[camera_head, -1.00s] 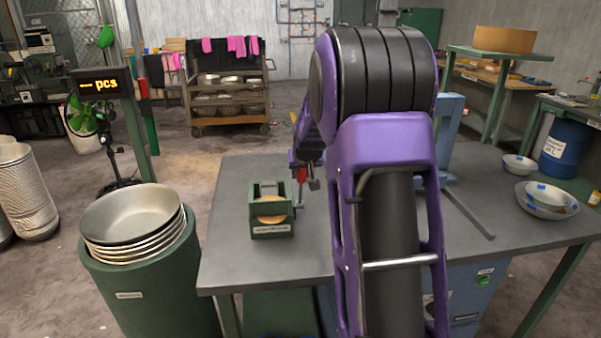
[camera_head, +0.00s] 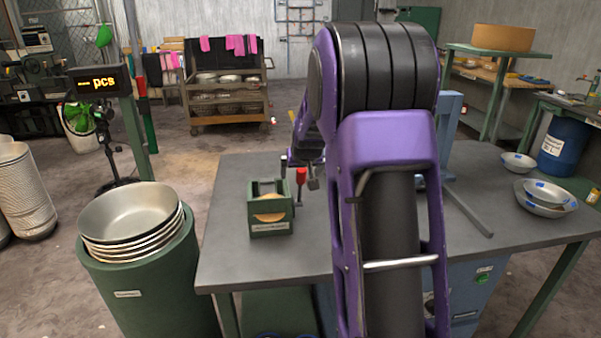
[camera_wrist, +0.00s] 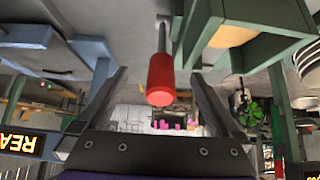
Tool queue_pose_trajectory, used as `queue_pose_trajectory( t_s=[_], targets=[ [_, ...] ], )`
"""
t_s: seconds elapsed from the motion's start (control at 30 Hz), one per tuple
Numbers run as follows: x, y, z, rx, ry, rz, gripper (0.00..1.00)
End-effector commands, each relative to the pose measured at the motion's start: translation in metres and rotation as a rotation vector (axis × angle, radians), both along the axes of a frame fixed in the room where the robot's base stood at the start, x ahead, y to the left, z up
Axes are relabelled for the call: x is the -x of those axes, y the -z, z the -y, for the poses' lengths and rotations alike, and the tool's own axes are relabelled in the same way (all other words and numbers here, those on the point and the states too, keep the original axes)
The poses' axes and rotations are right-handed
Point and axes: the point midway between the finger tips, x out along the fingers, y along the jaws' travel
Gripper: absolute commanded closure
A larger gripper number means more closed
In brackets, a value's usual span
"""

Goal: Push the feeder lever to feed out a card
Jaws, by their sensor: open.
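The green feeder box (camera_head: 270,222) stands on the grey table, with a round tan card (camera_head: 268,217) showing in its open front. The feeder lever, with a red knob (camera_head: 301,175), rises at the box's right side. In the wrist view the red knob (camera_wrist: 161,78) is large and central, with the green feeder (camera_wrist: 275,45) at the upper right. My gripper (camera_wrist: 158,74) is open, one finger on each side of the knob; I see no clear contact. In the head view my gripper (camera_head: 298,182) is small and partly hidden by my arm, beside the lever.
A green bin (camera_head: 150,285) holding stacked metal bowls (camera_head: 130,213) stands left of the table. A blue frame (camera_head: 448,135) stands on the table behind my arm, and bowls (camera_head: 545,198) sit at the right. The tabletop left and front of the feeder is clear.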

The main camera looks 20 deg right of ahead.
Motion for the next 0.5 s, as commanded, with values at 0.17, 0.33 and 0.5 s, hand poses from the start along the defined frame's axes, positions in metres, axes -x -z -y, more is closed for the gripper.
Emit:
queue_pose_trajectory(
  t_s=[0.17, 0.33, 0.5],
  targets=[
    [0.0, 0.0, 0.0, 0.0, 0.0, 0.0, 0.0],
    [0.007, -0.012, -0.002, 0.001, 0.0, 0.003, 0.0],
    [0.023, -0.031, -0.006, 0.0, 0.0, 0.001, 0.0]
  ],
)
